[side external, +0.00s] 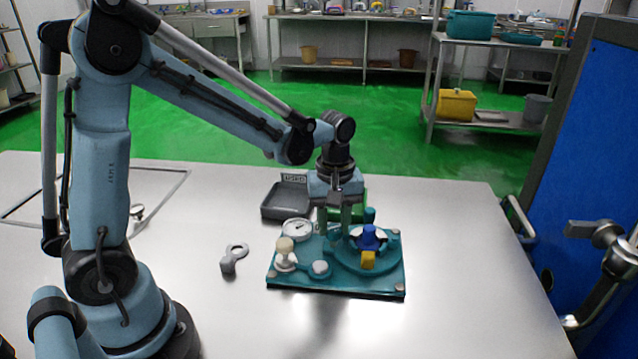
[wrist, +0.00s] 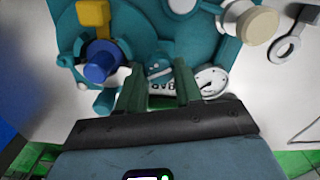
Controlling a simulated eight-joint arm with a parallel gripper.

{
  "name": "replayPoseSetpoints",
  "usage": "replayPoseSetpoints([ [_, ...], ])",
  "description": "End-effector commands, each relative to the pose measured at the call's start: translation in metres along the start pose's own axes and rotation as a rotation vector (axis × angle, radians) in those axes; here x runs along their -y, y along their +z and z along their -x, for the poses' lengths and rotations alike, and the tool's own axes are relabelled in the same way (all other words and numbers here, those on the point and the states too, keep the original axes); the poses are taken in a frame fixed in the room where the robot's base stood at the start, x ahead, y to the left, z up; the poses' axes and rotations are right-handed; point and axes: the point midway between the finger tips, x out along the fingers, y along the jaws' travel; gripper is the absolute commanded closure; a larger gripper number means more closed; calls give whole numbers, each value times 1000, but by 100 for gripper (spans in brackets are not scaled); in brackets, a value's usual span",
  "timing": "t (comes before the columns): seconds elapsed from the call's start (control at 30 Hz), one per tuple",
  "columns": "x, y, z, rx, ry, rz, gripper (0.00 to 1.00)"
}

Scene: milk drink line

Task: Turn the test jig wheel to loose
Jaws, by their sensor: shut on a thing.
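The teal test jig (side external: 340,283) lies flat on the steel table, and it fills the top of the wrist view (wrist: 205,42). My gripper (side external: 334,232) points straight down at the jig's back edge. In the wrist view its two green fingers (wrist: 160,70) stand on either side of a small teal wheel (wrist: 157,68), shut on it. The fingers hide part of the wheel. A pale marked strip (wrist: 163,85) lies beside the wheel; its markings are too small to read, so I cannot tell the wheel's setting.
The jig also carries a blue knob (side external: 368,237), a yellow block (side external: 368,260), a cream knob (side external: 286,252) and a round dial gauge (side external: 298,229). A grey ring-ended part (side external: 234,258) lies left of it. A dark tray (side external: 286,205) stands behind. The table's right side is clear.

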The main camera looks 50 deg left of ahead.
Motion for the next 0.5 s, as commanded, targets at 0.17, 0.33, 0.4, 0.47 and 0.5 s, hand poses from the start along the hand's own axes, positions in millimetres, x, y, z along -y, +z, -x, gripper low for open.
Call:
replayPoseSetpoints([
  [0.17,0,0,1,0,-1,14,96],
  [0.33,0,0,0,0,-1,14,96],
  [0.4,0,0,0,0,-1,14,96],
  [0.47,0,0,0,1,-1,14,96],
  [0.5,0,0,0,1,-1,14,59],
])
